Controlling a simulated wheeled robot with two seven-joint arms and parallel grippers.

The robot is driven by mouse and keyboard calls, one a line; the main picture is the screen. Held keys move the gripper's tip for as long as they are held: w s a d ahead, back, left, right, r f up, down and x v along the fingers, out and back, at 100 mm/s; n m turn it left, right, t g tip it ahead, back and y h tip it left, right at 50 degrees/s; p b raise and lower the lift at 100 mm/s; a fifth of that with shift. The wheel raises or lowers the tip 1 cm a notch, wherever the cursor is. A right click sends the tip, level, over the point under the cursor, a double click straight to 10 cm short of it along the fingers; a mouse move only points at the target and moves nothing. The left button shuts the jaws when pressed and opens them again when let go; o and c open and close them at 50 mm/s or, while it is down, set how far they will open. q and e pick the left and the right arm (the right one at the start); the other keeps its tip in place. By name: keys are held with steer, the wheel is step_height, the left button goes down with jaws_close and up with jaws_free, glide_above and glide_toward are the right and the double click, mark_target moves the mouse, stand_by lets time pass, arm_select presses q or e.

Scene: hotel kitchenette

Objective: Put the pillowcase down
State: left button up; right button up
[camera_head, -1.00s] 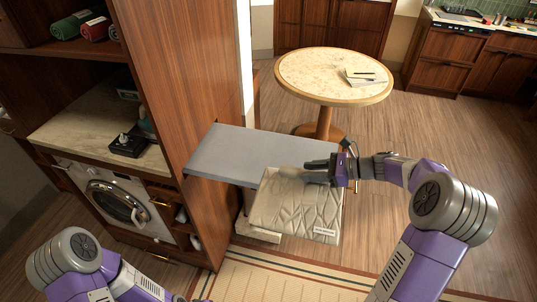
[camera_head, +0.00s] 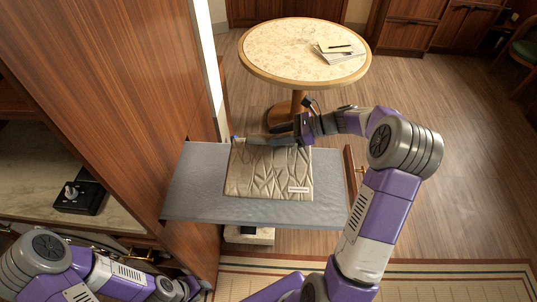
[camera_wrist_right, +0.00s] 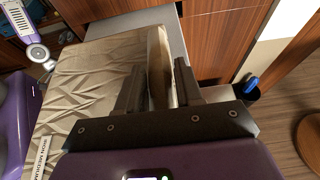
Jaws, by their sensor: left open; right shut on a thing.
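The pillowcase (camera_head: 268,172) is a folded beige cloth with a creased pattern and a white label at its near right corner. It lies flat over the grey board (camera_head: 200,190), which sticks out from the wooden cabinet; I cannot tell if it rests fully on it. My right gripper (camera_head: 270,139) is shut on the pillowcase's far edge. In the right wrist view the pillowcase (camera_wrist_right: 85,85) edge stands between the fingers (camera_wrist_right: 160,90), with the grey board (camera_wrist_right: 130,20) beyond. My left gripper (camera_head: 188,290) is low at the left, apart from the board.
A round table (camera_head: 300,70) with a notebook and pen (camera_head: 341,52) stands beyond the board. The tall cabinet (camera_head: 110,90) borders the board's left. A black device (camera_head: 78,197) sits on the counter at left. A striped rug (camera_head: 430,280) lies in front, with open floor at right.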

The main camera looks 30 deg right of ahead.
step_height(320, 180, down, 3)
steer(key=shift+r, duration=0.15)
steer(key=shift+f+b, duration=0.55)
steer(key=shift+f, duration=1.45)
steer(key=shift+r, duration=0.1)
steer(key=o, duration=1.1)
steer(key=p+v, duration=0.1)
steer(key=v, duration=1.1)
steer(key=shift+p, duration=0.3)
